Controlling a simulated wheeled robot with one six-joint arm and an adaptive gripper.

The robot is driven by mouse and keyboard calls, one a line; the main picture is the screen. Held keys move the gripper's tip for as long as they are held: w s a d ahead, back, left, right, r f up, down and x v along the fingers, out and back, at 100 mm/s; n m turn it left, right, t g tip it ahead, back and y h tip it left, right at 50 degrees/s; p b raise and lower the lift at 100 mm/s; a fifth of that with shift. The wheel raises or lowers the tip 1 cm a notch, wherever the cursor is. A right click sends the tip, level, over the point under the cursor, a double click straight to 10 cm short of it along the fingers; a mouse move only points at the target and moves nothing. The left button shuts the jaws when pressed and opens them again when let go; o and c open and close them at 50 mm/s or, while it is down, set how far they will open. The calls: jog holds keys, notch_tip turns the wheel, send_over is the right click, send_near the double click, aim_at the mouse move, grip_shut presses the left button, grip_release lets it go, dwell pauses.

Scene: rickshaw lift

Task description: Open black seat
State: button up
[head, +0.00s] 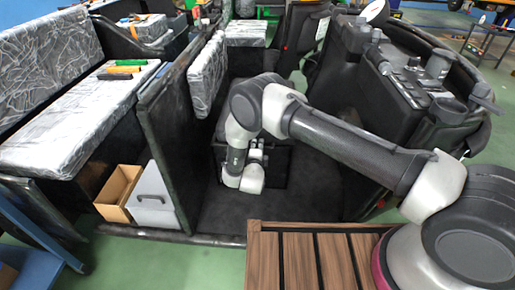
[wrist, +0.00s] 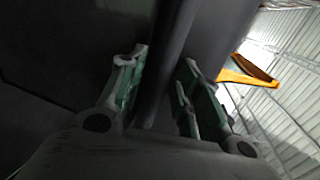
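The black seat (head: 276,166) is a dark box-like shape low in the cab, behind my forearm and wrist in the head view. Its outline is hard to tell from the dark floor and walls. My gripper (head: 257,152) is low at the front of the seat, partly hidden by my wrist. In the wrist view my gripper (wrist: 163,92) has its two green-padded fingers apart. A dark edge or bar (wrist: 172,60) runs between them, close to the right finger. I cannot tell whether either finger touches it.
A black partition (head: 168,150) stands left of my wrist. Left of it are a plastic-wrapped bench (head: 75,130), a cardboard box (head: 118,190) and a grey box (head: 152,198). The black dashboard (head: 400,85) is at right. A slatted wooden table (head: 310,260) is in front.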

grip_shut()
